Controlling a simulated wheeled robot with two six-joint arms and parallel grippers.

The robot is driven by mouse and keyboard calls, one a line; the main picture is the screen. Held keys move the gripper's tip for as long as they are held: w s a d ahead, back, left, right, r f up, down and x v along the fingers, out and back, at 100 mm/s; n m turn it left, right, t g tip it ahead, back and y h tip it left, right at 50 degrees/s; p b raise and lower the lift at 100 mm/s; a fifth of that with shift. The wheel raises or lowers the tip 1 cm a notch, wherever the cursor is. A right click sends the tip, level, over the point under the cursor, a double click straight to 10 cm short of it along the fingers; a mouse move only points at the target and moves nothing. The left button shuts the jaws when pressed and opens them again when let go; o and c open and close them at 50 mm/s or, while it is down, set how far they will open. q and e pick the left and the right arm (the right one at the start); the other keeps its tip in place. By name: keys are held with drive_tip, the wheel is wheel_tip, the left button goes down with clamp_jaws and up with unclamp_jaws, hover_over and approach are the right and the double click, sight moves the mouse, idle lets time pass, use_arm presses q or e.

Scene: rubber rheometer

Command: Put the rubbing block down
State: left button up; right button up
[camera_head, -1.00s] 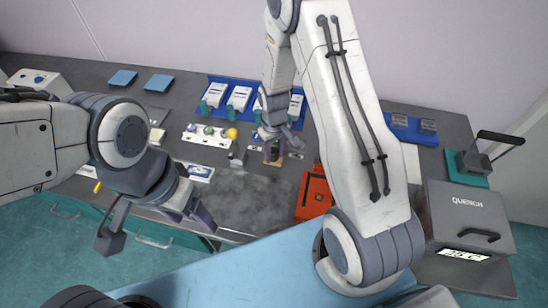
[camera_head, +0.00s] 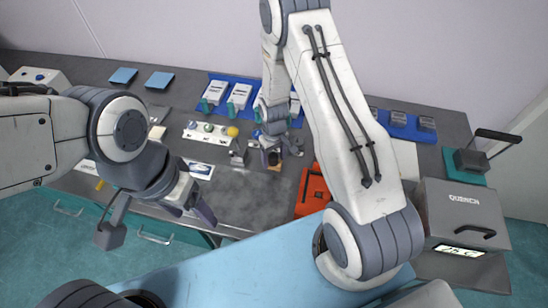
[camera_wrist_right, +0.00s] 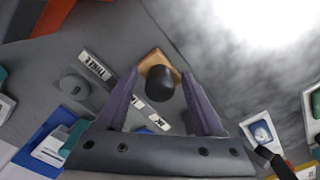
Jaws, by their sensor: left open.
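The rubbing block (camera_wrist_right: 151,58) has a tan base and a black knob (camera_wrist_right: 162,83). It rests on the dark bench; in the head view only a small part of its tan base (camera_head: 274,168) shows below my right gripper (camera_head: 271,155). In the right wrist view, the two purple fingers of my right gripper (camera_wrist_right: 161,90) stand on either side of the knob, with a gap visible on each side. My left gripper (camera_head: 190,206) is open and empty over the bench's front edge, apart from the block.
An orange-red case (camera_head: 312,192) lies right of the block. A blue tray (camera_head: 217,77) with white items is behind. A strip of coloured knobs (camera_head: 205,134) is to the left. The grey quench box (camera_head: 465,213) stands far right. Bare bench (camera_head: 245,190) lies in front.

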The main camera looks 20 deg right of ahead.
sight(274, 157)
drive_tip(key=shift+r, duration=0.1)
drive_tip(key=shift+r, duration=0.15)
wheel_tip(274, 157, up, 12)
drive_tip(key=b, duration=0.3)
drive_tip(key=s+a+r+n, duration=0.2)
drive_tip(key=s+a+r, duration=0.6)
drive_tip(key=a, duration=0.2)
drive_tip(key=s+a+r+n, duration=0.1)
drive_tip(key=s+a+r, duration=0.1)
drive_tip(key=s, duration=0.5)
drive_tip(key=s+a+r+n+y, duration=0.1)
drive_tip(key=s+a+r+n, duration=0.1)
drive_tip(key=s, duration=0.6)
drive_tip(key=shift+s+r, duration=0.3)
drive_tip(key=shift+r, duration=0.35)
